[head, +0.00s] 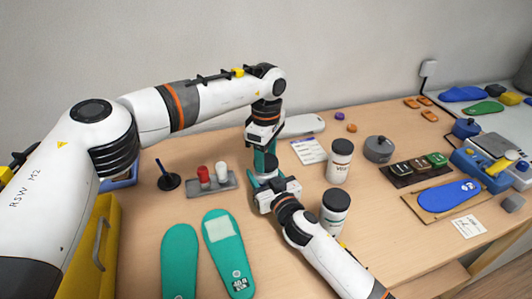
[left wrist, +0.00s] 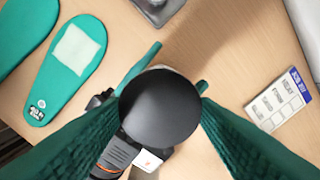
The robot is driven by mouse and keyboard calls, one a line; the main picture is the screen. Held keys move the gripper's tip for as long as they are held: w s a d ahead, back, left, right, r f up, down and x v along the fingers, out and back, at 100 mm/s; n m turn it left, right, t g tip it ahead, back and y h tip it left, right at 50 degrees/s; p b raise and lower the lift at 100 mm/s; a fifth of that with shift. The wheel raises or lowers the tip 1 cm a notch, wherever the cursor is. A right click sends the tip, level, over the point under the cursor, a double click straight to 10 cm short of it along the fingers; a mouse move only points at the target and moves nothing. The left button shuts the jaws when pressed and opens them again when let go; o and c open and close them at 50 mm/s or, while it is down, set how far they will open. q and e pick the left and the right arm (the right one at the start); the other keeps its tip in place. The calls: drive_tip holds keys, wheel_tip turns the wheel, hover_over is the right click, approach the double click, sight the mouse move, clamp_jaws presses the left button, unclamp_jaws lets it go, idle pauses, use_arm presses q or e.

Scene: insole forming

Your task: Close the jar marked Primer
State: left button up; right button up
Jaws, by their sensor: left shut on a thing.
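My left gripper (head: 265,160) points down and is shut on a round black lid (head: 270,171). In the left wrist view the lid (left wrist: 160,108) sits between its teal fingers (left wrist: 160,125). My right gripper (head: 270,187) comes in low from the front. Its teal fingertips show on either side beneath the lid, at the place of a jar. The jar is almost wholly hidden by the lid and grippers, so I cannot read its label or tell whether the lid is seated. I cannot tell how firmly the right fingers close.
Two white jars with black lids, a rear one (head: 340,161) and a front one (head: 335,208), stand to the right. Green insoles (head: 228,250) lie front left. A grey holder (head: 211,184) with a red and a white piece stands left. A printed card (head: 309,151) lies behind.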

use_arm(q)
drive_tip(key=shift+f, duration=0.35)
drive_tip(key=m, duration=0.5)
drive_tip(key=shift+f, duration=0.1)
drive_tip(key=m, duration=1.4)
drive_tip(key=o, duration=0.9)
